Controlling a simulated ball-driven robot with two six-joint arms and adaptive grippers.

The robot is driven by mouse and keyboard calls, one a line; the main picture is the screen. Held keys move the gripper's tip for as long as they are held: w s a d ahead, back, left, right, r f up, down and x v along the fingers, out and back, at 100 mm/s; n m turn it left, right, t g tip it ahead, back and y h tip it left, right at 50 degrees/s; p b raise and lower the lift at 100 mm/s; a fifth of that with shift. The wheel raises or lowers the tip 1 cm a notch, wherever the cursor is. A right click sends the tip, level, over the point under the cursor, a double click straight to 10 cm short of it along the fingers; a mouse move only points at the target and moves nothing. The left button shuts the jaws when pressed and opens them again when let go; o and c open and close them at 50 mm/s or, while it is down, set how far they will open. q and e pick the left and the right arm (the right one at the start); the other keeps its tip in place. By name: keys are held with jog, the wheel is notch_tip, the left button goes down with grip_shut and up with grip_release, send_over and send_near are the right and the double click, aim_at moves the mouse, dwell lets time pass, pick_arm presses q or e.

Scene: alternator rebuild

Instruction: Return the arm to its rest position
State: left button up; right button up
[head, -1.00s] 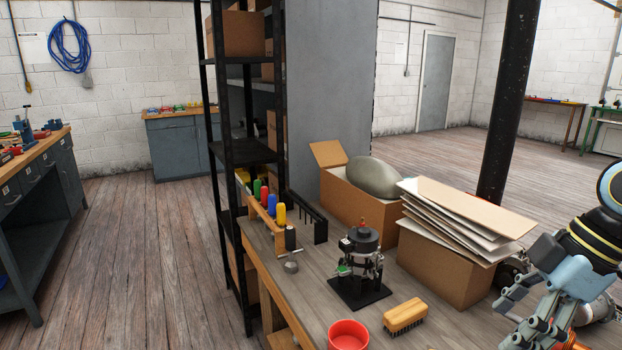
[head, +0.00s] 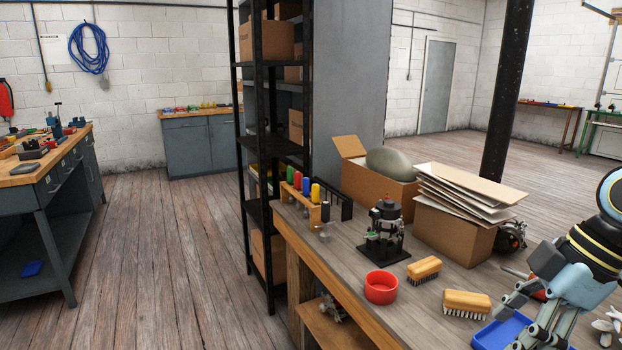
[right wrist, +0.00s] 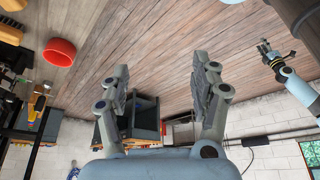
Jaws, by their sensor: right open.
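My right gripper (head: 528,312) reaches in from the right edge of the head view, beside and above the bench, with its fingers spread and nothing between them. In the right wrist view its two fingers (right wrist: 162,85) stand well apart and empty, with plank floor and distant furniture behind. A second arm's gripper, my left one (right wrist: 272,55), shows small at the right of the right wrist view, against the floor; whether its fingers are open is too small to tell. The left gripper is outside the head view.
The wooden bench (head: 352,262) holds a red bowl (head: 381,287), two brushes (head: 424,268) (head: 466,303), a blue tray (head: 497,334), the alternator on its black stand (head: 384,228) and cardboard boxes (head: 450,236). A black shelf (head: 262,150) stands behind. The floor at left is open.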

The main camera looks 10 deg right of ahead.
jog(key=s+f+m+g+b, duration=0.1)
jog(key=s+f+m+b, duration=0.3)
jog(key=f, duration=0.9)
jog(key=s+f+m+g+b, duration=0.15)
jog(key=s+f, duration=0.35)
jog(key=f, duration=0.8)
jog(key=s+f+m+b, duration=0.25)
jog(key=s+f, duration=0.25)
jog(key=f, duration=0.8)
pick_arm(q)
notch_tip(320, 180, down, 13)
jog(key=b, duration=0.4)
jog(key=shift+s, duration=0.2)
pick_arm(e)
jog(key=s+f+m+t+h, duration=0.1)
jog(key=s+f+m+h, duration=0.3)
jog(key=s+f, duration=1.6)
jog(key=shift+s+d+f+m+t+h, duration=0.35)
jog(key=shift+s+m, duration=0.25)
jog(key=shift+s, duration=0.8)
